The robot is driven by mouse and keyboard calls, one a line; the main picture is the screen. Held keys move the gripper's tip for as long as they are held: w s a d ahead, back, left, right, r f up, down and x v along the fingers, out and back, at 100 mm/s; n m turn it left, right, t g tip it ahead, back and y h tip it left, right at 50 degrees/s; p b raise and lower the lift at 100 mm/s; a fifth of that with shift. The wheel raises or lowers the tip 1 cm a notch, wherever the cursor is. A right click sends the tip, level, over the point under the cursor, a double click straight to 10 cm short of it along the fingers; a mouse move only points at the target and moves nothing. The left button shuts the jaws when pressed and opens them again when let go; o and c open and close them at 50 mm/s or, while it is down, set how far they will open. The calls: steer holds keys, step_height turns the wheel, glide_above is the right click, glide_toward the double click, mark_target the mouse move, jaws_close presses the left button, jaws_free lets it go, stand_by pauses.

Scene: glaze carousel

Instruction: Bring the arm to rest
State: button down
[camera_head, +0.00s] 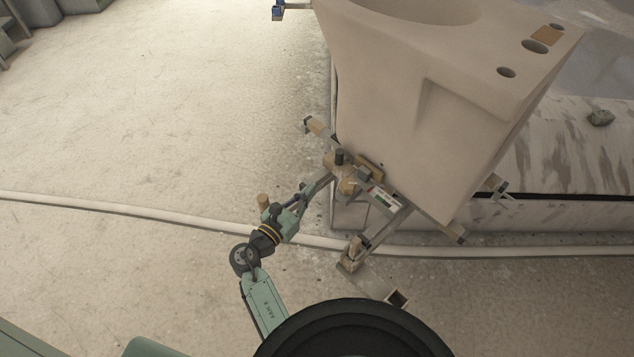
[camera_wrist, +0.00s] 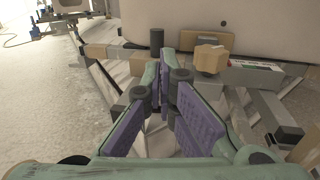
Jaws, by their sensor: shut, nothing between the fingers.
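My green arm reaches up from the bottom of the head view. My gripper (camera_head: 328,177) is at its far end, close to the metal frame (camera_head: 385,222) under a large pale basin. In the wrist view my gripper (camera_wrist: 168,75) points ahead with its purple-padded fingers drawn together at the tips, and nothing is between them. A dark cylinder (camera_wrist: 157,41) and a tan knob (camera_wrist: 210,59) stand just beyond the fingertips. I cannot tell whether the fingers touch the frame.
The pale basin (camera_head: 400,110) stands on the frame beside a low streaked slab (camera_head: 570,150). A pale hose (camera_head: 130,208) crosses the floor behind my arm. The floor (camera_head: 170,100) at the left is open.

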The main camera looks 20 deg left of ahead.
steer(key=shift+s+a, duration=0.2)
steer(key=shift+s, duration=0.35)
